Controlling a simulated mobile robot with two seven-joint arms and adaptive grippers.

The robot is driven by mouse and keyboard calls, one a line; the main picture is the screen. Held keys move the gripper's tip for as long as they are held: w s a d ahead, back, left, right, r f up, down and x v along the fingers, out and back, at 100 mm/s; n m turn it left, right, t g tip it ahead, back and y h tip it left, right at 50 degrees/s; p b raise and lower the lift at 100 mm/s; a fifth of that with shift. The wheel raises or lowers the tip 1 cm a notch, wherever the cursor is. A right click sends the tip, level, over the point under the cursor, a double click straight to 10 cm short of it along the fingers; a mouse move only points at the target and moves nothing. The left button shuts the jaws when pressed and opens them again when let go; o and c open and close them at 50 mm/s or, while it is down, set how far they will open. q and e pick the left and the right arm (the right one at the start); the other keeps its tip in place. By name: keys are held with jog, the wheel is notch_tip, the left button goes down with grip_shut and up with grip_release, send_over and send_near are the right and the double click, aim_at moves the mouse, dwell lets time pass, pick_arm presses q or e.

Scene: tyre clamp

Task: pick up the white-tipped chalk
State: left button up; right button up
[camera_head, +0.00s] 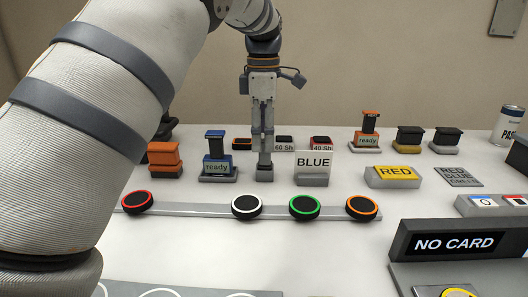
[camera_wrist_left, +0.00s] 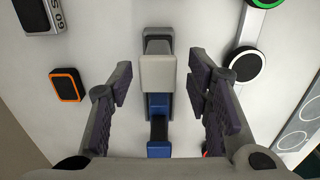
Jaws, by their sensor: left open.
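No chalk with a white tip can be made out for certain in either view. My left gripper (camera_head: 263,130) points down above the far part of the white table, beside the blue-topped "ready" stand (camera_head: 216,167). In the left wrist view my left gripper (camera_wrist_left: 163,82) is open, with one finger on each side of a grey and blue piece (camera_wrist_left: 158,72). That piece sits between the fingers with a gap on both sides. My right gripper shows in neither view.
A grey strip bears round pucks with red (camera_head: 137,202), white (camera_head: 246,206), green (camera_head: 304,207) and orange (camera_head: 362,207) rims. The BLUE sign (camera_head: 313,165) stands right of my gripper. A "NO CARD" box (camera_head: 455,243) is at front right.

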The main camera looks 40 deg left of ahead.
aim_at(265, 164)
pick_arm(q)
notch_tip(265, 164, down, 5)
jog(key=shift+w+r, duration=0.15)
grip_shut()
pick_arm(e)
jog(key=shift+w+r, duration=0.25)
pick_arm(q)
jog(key=shift+r, duration=0.1)
jog(key=shift+r, duration=0.2)
notch_tip(265, 164, up, 3)
jog(key=shift+d+r, duration=0.1)
jog(key=shift+d, duration=0.05)
jog(key=s+d+r+p, duration=0.2)
jog(key=s+d+r, duration=0.5)
jog(key=s+r, duration=0.2)
jog(key=shift+s+d, duration=0.4)
jog(key=shift+s, duration=0.85)
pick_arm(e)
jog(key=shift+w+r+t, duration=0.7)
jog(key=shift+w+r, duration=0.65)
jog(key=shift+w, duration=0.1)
